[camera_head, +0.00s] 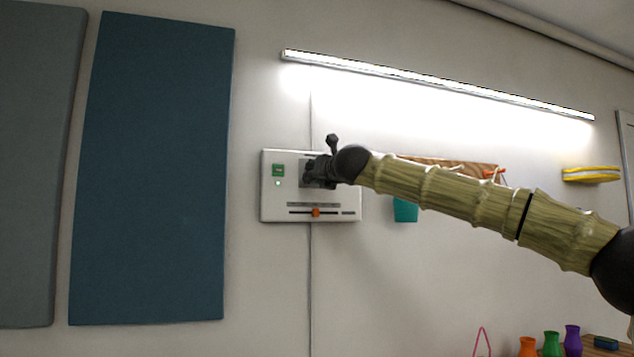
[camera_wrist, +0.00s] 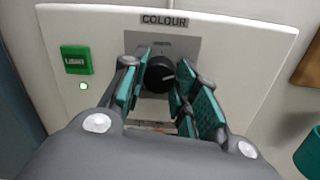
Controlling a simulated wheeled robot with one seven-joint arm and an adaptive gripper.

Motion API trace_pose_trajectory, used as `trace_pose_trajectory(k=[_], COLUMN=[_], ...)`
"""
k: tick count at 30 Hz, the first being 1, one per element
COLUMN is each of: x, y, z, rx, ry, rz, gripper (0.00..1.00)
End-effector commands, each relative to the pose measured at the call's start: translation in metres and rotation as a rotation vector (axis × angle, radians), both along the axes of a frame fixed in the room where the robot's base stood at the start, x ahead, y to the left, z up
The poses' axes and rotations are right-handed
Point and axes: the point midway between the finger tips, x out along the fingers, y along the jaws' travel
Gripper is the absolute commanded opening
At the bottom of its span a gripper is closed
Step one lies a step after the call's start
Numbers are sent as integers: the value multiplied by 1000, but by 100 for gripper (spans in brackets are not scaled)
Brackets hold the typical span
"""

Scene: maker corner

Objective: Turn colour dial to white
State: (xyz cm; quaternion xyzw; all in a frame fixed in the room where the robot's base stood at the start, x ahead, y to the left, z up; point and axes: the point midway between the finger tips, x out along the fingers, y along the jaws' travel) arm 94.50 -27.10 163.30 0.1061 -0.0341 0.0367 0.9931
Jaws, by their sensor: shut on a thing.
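The colour dial (camera_wrist: 159,73) is a round black knob with a pale pointer mark, on a grey plate under the word COLOUR. The pointer appears to aim to the right; the small lettering above it is too blurred to read. My gripper (camera_wrist: 156,80) is shut on the dial, with teal-padded fingers on its left and right sides. In the head view my gripper (camera_head: 318,171) reaches the white wall panel (camera_head: 271,205) and hides the dial. The light strip (camera_head: 440,85) on the wall above is lit white.
The panel has a green switch (camera_wrist: 76,60) with a lit green lamp below it, and an orange slider (camera_head: 316,212) along its lower part. Blue wall panel (camera_head: 150,170) stands left. A teal cup (camera_head: 405,210) and wooden rack (camera_head: 450,167) hang close on the right.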

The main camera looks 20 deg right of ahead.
Motion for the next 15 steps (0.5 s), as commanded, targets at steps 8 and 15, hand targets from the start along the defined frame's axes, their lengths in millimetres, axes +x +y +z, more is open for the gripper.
trace_pose_trajectory(k=[8, 15], x=[-2, -2], y=[-3, -4], z=[7, 7], rx=[33, 34], ry=[-7, -7], rz=[-4, -3], gripper=[6, 6])
